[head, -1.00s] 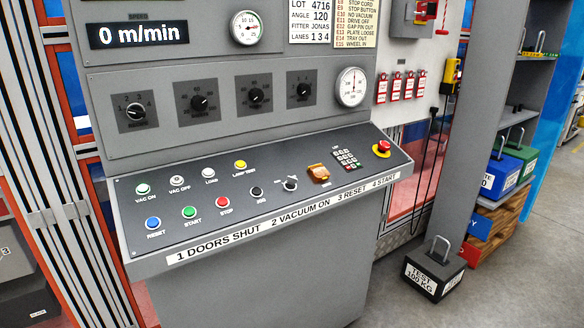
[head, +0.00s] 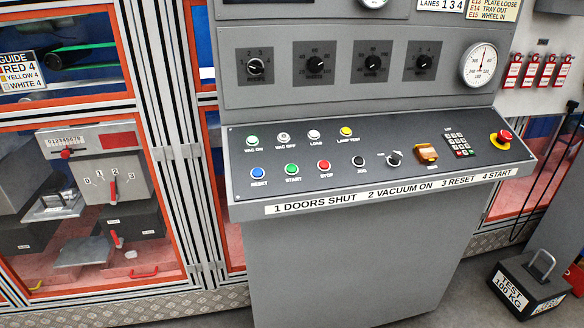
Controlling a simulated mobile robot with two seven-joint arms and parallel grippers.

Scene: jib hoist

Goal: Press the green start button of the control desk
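The control desk (head: 400,187) stands in the middle of the head view with a sloped dark panel. The green start button (head: 291,169) sits in its lower row, labelled START, between the blue reset button (head: 258,173) and the red stop button (head: 324,165). A paler green VAC ON button (head: 252,141) is in the row above, near the left end. Nothing covers the start button. Neither of my grippers is in view.
A red emergency stop (head: 502,138) sits at the panel's right end. A black 100 kg test weight (head: 528,286) stands on the floor at right. Orange-framed glazed doors (head: 125,50) are left of the desk. The space before the desk looks clear.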

